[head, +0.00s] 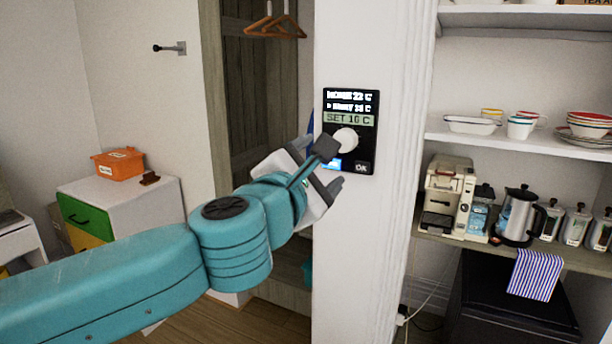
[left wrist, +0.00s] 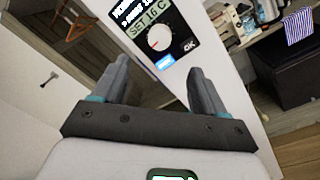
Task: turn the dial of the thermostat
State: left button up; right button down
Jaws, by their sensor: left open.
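The thermostat (head: 366,160) is a black panel on the white wall post, with a display that reads SET 16 C or similar. Its round white dial (head: 347,139) sits below the display and is partly covered by my gripper in the head view. In the left wrist view the dial (left wrist: 160,37) shows whole, with a red mark, and the thermostat (left wrist: 182,43) lies ahead of my fingers. My left gripper (head: 333,166) is open with nothing between its fingers. Its two fingers also show in the left wrist view (left wrist: 158,80), apart, below the dial. My right gripper is not in view.
Right of the post, shelves hold bowls and cups (head: 520,127), a coffee machine (head: 443,197) and a kettle (head: 518,216). Left of it is an open wardrobe with hangers (head: 268,24). An orange box (head: 118,163) stands on a white cabinet.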

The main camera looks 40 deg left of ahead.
pick_arm(q)
jog(key=v, duration=0.4)
jog(key=shift+s, duration=0.1)
dwell(0.3)
